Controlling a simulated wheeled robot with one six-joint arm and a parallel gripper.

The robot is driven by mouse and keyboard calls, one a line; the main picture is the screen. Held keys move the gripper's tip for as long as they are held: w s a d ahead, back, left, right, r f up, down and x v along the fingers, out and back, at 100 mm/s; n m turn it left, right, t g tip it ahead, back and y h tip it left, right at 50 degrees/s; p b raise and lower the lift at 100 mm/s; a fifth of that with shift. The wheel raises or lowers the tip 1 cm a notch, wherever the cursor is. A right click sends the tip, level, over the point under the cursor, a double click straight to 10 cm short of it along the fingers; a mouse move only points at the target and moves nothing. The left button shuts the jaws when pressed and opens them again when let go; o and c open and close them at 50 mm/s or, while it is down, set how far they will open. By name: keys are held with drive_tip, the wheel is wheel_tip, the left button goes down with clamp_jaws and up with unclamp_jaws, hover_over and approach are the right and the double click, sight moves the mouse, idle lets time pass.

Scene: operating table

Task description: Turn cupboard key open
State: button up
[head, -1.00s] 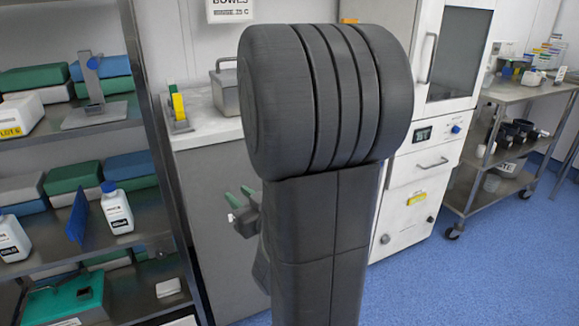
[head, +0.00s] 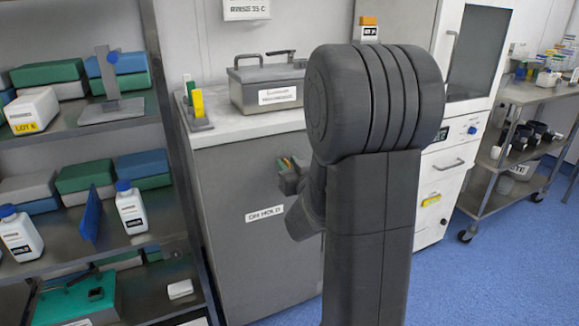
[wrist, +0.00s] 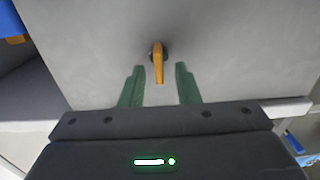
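The key (wrist: 158,64) is a small orange-yellow tab on a dark round lock in the grey cupboard door. In the wrist view it points down toward my gripper, roughly upright in the picture. My gripper (wrist: 160,72) has green fingers, spread apart on either side of the key's tab with a gap on each side. The cupboard (head: 255,225) shows in the head view as a grey cabinet with a pale top and a label on its front. My gripper (head: 287,167) is close to its front there, partly hidden by my arm, and the lock cannot be made out.
A lidded metal box (head: 268,88) and a stand with green and yellow pieces (head: 197,105) are on the cupboard top. An open shelf rack (head: 110,125) with boxes and bottles stands at left. A white cabinet (head: 440,185) and a metal trolley (head: 505,165) stand at right.

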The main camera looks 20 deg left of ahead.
clamp_jaws()
drive_tip(key=shift+m, duration=0.4)
drive_tip(key=m, duration=0.4)
drive_tip(key=m+b, duration=0.1)
drive_tip(key=m, duration=0.1)
drive_tip(key=shift+w+d+f+m, duration=0.15)
drive_tip(key=shift+w+d+m, duration=0.1)
drive_tip(key=shift+w+m, duration=0.05)
drive_tip(key=m, duration=0.7)
drive_tip(key=f+m+p, duration=0.1)
drive_tip(key=m, duration=0.2)
drive_tip(key=shift+w+d+m, duration=0.2)
drive_tip(key=shift+m, duration=0.1)
